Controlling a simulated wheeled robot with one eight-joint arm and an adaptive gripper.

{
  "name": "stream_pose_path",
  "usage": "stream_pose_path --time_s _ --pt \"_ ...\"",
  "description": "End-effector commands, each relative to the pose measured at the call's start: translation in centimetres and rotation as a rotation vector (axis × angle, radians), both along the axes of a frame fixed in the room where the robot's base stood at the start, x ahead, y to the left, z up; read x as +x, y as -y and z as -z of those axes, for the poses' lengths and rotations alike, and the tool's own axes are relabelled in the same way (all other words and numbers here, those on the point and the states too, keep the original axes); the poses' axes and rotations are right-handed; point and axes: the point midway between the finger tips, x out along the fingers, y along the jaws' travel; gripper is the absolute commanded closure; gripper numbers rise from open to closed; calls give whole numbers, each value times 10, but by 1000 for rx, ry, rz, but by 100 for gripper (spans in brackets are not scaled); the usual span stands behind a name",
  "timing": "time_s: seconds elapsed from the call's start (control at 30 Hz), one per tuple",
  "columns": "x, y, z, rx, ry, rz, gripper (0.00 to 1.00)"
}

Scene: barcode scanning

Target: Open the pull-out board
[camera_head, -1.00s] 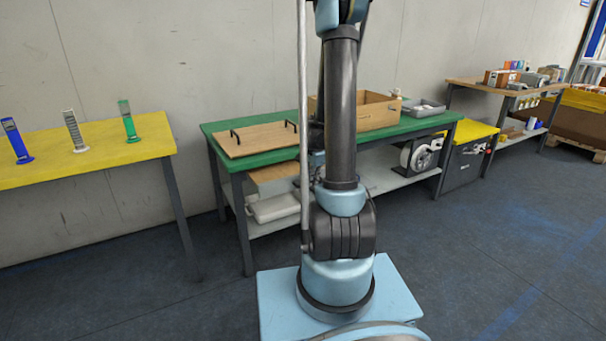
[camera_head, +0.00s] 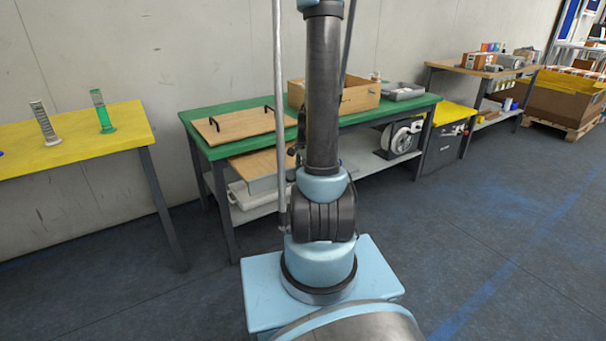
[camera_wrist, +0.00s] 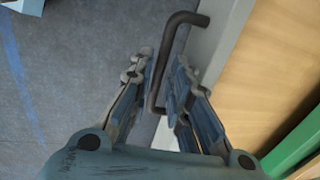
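The pull-out board (camera_head: 258,163) is a light wooden panel under the green tabletop of the middle workbench. It sticks out part of the way from under the front edge. In the wrist view its wooden face (camera_wrist: 265,75) lies at the right behind a pale front edge. A dark bent bar handle (camera_wrist: 166,48) is fixed to that edge. My gripper (camera_wrist: 163,68) has its fingers on both sides of the handle, closed in around it. In the head view my gripper is mostly hidden behind my arm.
The green workbench (camera_head: 200,137) carries a wooden board with two black handles (camera_head: 240,124), a wooden box (camera_head: 358,97) and a grey tray (camera_head: 403,91). A yellow table (camera_head: 100,150) with cylinder stands is at left. The floor at the right is clear.

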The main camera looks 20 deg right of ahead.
Motion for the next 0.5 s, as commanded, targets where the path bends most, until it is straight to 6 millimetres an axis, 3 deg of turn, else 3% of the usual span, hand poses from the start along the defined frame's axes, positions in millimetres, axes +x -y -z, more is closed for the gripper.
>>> stream_pose_path --time_s 0.33,0.5 --pt "0 1 -2 -2 1 0 82" --pt "-2 1 -13 -2 1 0 82"
